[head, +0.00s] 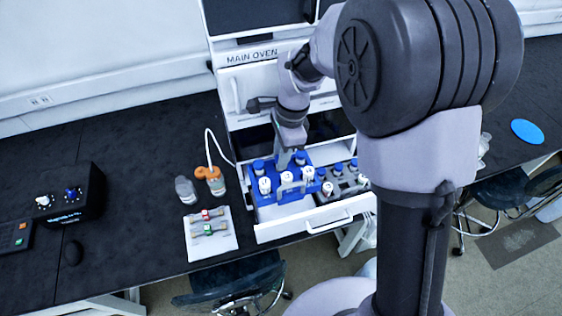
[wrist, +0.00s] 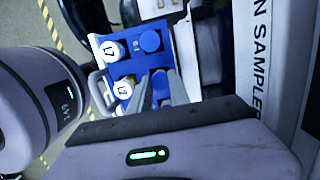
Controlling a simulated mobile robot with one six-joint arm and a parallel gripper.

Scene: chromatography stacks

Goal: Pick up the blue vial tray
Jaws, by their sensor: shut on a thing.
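The blue vial tray (head: 267,196) sits at the open white drawer of the oven stack, on the drawer's left side. It holds several vials with white or blue caps. My gripper (head: 284,160) reaches down onto the tray from above and is shut on it. In the wrist view the tray (wrist: 128,68) shows in part, with two white-capped vials and a blue cap. My gripper's fingers (wrist: 152,92) come together at it there. The gripper body hides the rest of the tray. I cannot tell whether the tray is raised off the drawer floor.
A grey vial tray (head: 350,187) stands in the drawer right beside the blue one. The drawer front (head: 318,219) juts out over the bench edge.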

